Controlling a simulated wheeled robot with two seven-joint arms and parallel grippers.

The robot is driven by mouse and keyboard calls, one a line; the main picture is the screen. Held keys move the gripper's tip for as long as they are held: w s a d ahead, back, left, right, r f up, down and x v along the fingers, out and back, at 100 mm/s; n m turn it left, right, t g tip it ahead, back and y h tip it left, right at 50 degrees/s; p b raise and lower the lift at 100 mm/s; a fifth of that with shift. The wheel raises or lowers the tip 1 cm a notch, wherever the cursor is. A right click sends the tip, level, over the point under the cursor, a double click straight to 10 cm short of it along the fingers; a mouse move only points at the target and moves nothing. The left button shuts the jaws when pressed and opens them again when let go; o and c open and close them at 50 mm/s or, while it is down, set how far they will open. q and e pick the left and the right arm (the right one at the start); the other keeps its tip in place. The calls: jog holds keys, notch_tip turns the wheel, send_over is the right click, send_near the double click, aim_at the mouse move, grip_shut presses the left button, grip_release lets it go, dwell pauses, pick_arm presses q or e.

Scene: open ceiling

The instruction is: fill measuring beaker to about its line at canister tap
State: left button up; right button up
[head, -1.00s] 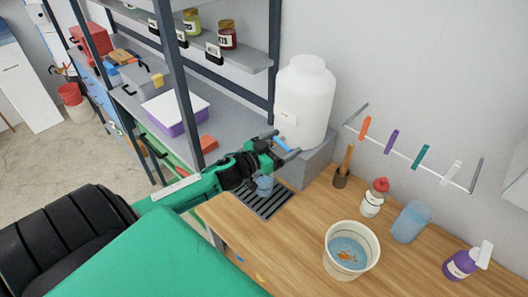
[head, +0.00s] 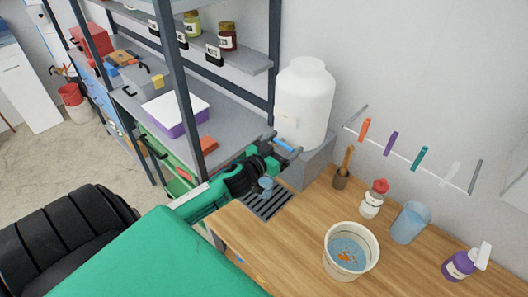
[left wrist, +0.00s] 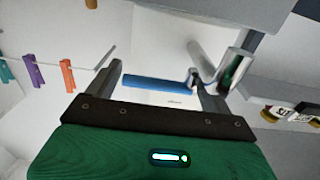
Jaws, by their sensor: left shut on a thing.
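The white canister (head: 305,100) stands on a grey block at the back. Its metal tap (left wrist: 232,72) with a blue lever (left wrist: 158,83) shows in the left wrist view. My left gripper (left wrist: 163,80) is at the tap, its two fingers on either side of the blue lever and shut on it. In the head view the gripper (head: 283,146) partly covers the tap. A small clear bluish beaker (head: 266,187) is below the gripper, over the drip grate (head: 270,205). Its line and water level are too small to tell. My right gripper is not in view.
A peg rail is on the wall. Shelving stands left of the canister.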

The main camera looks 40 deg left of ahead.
pick_arm(q)
jog(key=shift+d+f+n+y, duration=0.2)
jog(key=shift+n+y, duration=0.2)
jog(key=shift+y, duration=0.2)
jog(key=shift+w, duration=0.1)
jog(key=shift+r, duration=0.1)
jog(key=o, duration=0.8)
jog(key=shift+c, duration=0.2)
jog(key=shift+o, duration=0.9)
jog(key=shift+r, duration=0.1)
jog(key=shift+s+y, duration=0.3)
jog(key=shift+y, duration=0.1)
jog(key=s+b, duration=0.4)
jog(key=s, duration=0.9)
jog(key=shift+d+b, duration=0.15)
jog(key=shift+b, duration=0.2)
